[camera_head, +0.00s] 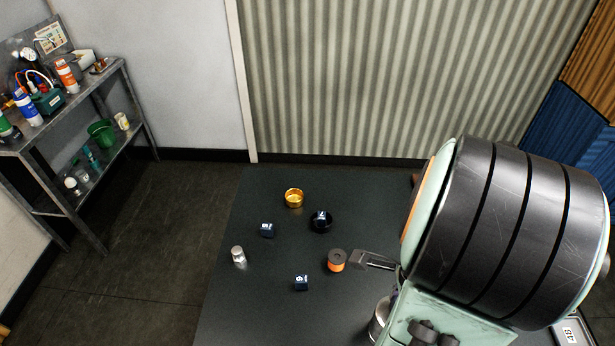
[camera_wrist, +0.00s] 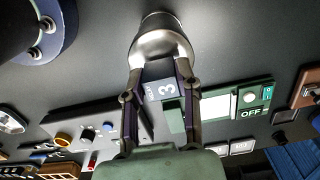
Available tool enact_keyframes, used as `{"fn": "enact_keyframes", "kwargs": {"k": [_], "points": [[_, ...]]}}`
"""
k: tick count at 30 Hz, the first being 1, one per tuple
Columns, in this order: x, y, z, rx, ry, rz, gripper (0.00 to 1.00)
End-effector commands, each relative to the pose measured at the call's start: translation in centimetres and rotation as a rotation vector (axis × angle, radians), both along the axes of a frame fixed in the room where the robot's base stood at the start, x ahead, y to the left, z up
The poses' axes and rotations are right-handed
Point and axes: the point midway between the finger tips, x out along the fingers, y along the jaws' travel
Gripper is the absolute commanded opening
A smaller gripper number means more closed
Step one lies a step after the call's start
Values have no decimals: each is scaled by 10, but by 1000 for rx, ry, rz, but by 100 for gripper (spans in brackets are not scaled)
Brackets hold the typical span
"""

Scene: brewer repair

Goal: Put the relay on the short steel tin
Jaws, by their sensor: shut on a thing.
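My gripper (camera_wrist: 160,84) is shut on a dark navy relay (camera_wrist: 162,90) with a white "3" on its face, in the wrist view. A rounded shiny steel tin (camera_wrist: 160,42) is just past the fingertips there, and the relay and fingertips overlap its near edge in the picture. I cannot tell whether the relay touches the tin. In the head view a shiny metal piece (camera_head: 379,319), likely the same tin, shows at the left edge of my arm, which hides most of it. The held relay cannot be made out in the head view.
Similar navy cubes (camera_head: 301,283) (camera_head: 267,230) lie on the dark table (camera_head: 225,305), and another sits in a black dish (camera_head: 321,227). A gold tin (camera_head: 293,198), a silver cylinder (camera_head: 239,257) and an orange spool (camera_head: 336,266) stand nearby. A panel marked OFF (camera_wrist: 252,103) shows in the wrist view.

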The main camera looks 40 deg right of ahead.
Motion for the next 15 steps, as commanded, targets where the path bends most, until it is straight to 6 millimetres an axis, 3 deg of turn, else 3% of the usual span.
{"fn": "enact_keyframes", "kwargs": {"k": [9,10,12,15], "points": [[0,0,-3,0,0,1,1],[0,0,-2,-1,-1,1,41],[0,0,-2,-1,-1,1,58],[0,0,-2,-1,-1,1,58]]}}
